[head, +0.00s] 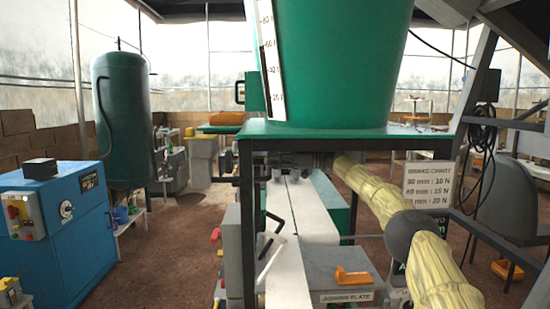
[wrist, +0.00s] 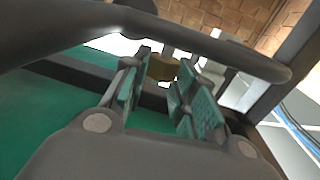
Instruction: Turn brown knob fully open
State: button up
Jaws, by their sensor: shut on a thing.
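In the wrist view, the brown knob (wrist: 162,68) is a small brown block at the far end of my gripper (wrist: 160,82). The two fingers with green ribbed pads stand on either side of it, shut on it. In the head view, my yellow-sleeved arm reaches from the lower right to under the stand that bears a green tub (head: 340,60). My gripper is not clear there, and I cannot make out the knob.
The dark stand (head: 246,190) has a top and legs close around my arm. A white strip (head: 287,255) runs below it. A grey box with an orange handle (head: 352,277) sits beneath my forearm. A blue cabinet (head: 65,235) and a green tank (head: 122,120) stand left. Brown floor lies between.

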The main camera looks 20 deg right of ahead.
jog(key=shift+d, duration=0.1)
jog(key=o, duration=1)
jog(key=shift+v, duration=3.8)
